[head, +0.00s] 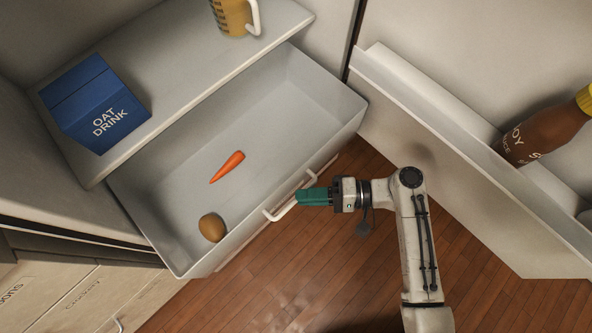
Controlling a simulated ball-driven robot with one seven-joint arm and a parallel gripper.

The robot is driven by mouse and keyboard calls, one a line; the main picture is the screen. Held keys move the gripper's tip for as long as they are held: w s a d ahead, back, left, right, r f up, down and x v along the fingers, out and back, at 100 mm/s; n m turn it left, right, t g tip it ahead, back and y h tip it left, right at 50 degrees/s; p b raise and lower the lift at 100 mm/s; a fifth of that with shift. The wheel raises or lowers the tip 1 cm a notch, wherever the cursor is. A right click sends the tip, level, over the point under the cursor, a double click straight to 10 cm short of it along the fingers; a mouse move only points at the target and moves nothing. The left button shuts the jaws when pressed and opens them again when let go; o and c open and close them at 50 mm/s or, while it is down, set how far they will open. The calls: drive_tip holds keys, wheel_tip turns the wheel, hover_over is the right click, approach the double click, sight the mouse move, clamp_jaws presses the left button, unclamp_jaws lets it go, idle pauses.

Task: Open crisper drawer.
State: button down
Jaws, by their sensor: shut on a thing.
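The crisper drawer (195,267) is a pale grey bin at the bottom of the fridge, and it is pulled out so that much of its inside shows. An orange carrot (228,167) and a brown round vegetable or fruit (212,227) lie in it. A white bar handle (281,212) runs along its front. My gripper (300,197) has green fingers and is shut on this handle from the right. The fingers hide the middle of the handle.
Above the drawer, a shelf (180,95) holds a blue oat drink carton (95,104) and a jug (232,16). The open fridge door (455,130) stands at right with a brown sauce bottle (545,133). Wooden floor (285,275) is clear in front.

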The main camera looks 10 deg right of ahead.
drive_tip(key=shift+s+d, duration=0.5)
drive_tip(key=shift+s, duration=0.25)
drive_tip(key=c, duration=1.2)
unclamp_jaws()
drive_tip(key=shift+o, duration=0.2)
drive_tip(key=p+v, duration=0.1)
drive_tip(key=v, duration=0.9)
drive_tip(key=shift+d, duration=0.35)
drive_tip(key=shift+s, duration=0.1)
